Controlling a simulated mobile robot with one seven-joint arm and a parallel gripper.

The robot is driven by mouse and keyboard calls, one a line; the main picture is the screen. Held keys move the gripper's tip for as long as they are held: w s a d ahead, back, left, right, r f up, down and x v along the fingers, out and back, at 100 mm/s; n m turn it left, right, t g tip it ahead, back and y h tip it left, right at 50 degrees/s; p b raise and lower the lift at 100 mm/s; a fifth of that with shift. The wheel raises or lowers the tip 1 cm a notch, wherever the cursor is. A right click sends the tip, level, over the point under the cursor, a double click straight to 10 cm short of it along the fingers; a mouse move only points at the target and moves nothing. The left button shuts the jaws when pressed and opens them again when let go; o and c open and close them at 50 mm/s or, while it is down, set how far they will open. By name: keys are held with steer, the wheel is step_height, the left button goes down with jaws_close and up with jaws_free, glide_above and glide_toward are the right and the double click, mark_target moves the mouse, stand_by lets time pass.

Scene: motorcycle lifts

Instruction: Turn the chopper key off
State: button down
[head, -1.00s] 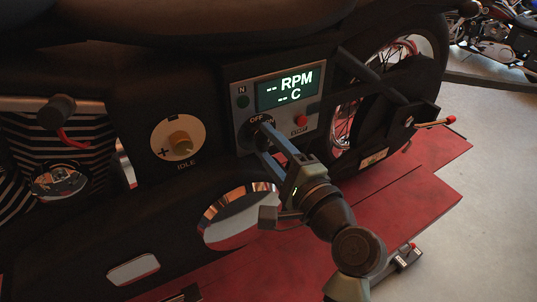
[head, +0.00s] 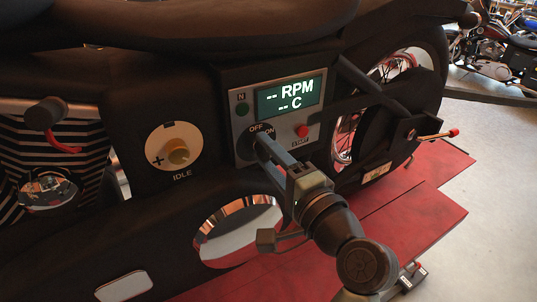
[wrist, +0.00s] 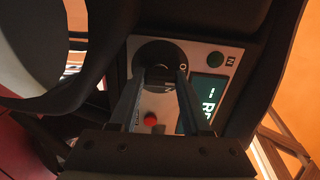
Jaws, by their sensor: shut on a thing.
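The chopper's control panel (head: 243,112) has a lit display (head: 289,93) reading "-- RPM" and "-- C". Below the display is a round black key switch (head: 244,148) with OFF and ON marked above it; it also shows in the wrist view (wrist: 160,50). My gripper (head: 263,143) reaches the switch from the lower right. In the wrist view its two fingers (wrist: 164,80) lie either side of the dark key (wrist: 158,74), shut on it. The fingers hide much of the key in the head view, and I cannot tell exactly which mark it points to.
A red button (head: 302,130) is right of the switch, close to my fingers. A green indicator marked N (head: 242,109) is above it. The brass idle knob (head: 178,152) is to the left. A red lift platform (head: 400,225) lies below. Open floor is at the right.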

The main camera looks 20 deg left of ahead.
steer(key=shift+c, duration=1.8)
jaws_free()
steer(key=b+v, duration=0.3)
steer(key=v, duration=1)
steer(key=w+d+r+n+t+h, duration=0.1)
steer(key=w+r+n+t+h, duration=0.1)
steer(key=w+r+t+h, duration=0.3)
steer(key=d+r+n+t+h, duration=0.1)
steer(key=r+n+t, duration=0.15)
steer(key=r, duration=0.55)
steer(key=s+d+r+n+t+h, duration=0.1)
steer(key=s+r+t+h, duration=0.3)
steer(key=r, duration=0.4)
steer(key=s+d+r+n+t+h, duration=0.2)
steer(key=s+r+t+h, duration=0.2)
steer(key=r, duration=0.5)
steer(key=shift+s+d+t, duration=0.3)
steer(key=shift+s+t, duration=0.15)
steer(key=shift+s, duration=0.25)
